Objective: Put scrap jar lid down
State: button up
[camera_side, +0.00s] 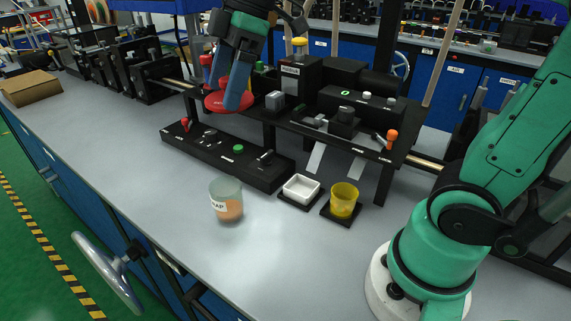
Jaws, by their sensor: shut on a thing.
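My gripper (236,98) is shut on a red round lid (216,103) and holds it in the air, above the black control panel and left of the machine. The lid looks slightly tilted. The scrap jar (226,201), clear with a white label and brown material in its lower part, stands open on the grey bench (135,175) in front of the panel. The lid is up and behind the jar, well apart from it. The fingertips are partly hidden behind the lid and each other.
A black control panel (222,160) with knobs and a green button stands behind the jar. A white tray (301,188) and a yellow cup (343,200) sit on black pads right of the jar. A cardboard box (30,88) lies far left. The bench left of the jar is clear.

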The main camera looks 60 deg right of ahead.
jog(key=s+a+f+n+g, duration=0.1)
jog(key=s+f+n+g, duration=0.3)
jog(key=s+n, duration=0.6)
jog(key=n+g, duration=0.1)
jog(key=n, duration=0.2)
jog(key=shift+s+f, duration=0.2)
jog(key=shift+f, duration=0.2)
notch_tip(320, 180, down, 20)
jog(key=shift+r, duration=0.25)
jog(key=o, duration=1)
jog(key=shift+o, duration=0.2)
jog(key=shift+r, duration=0.15)
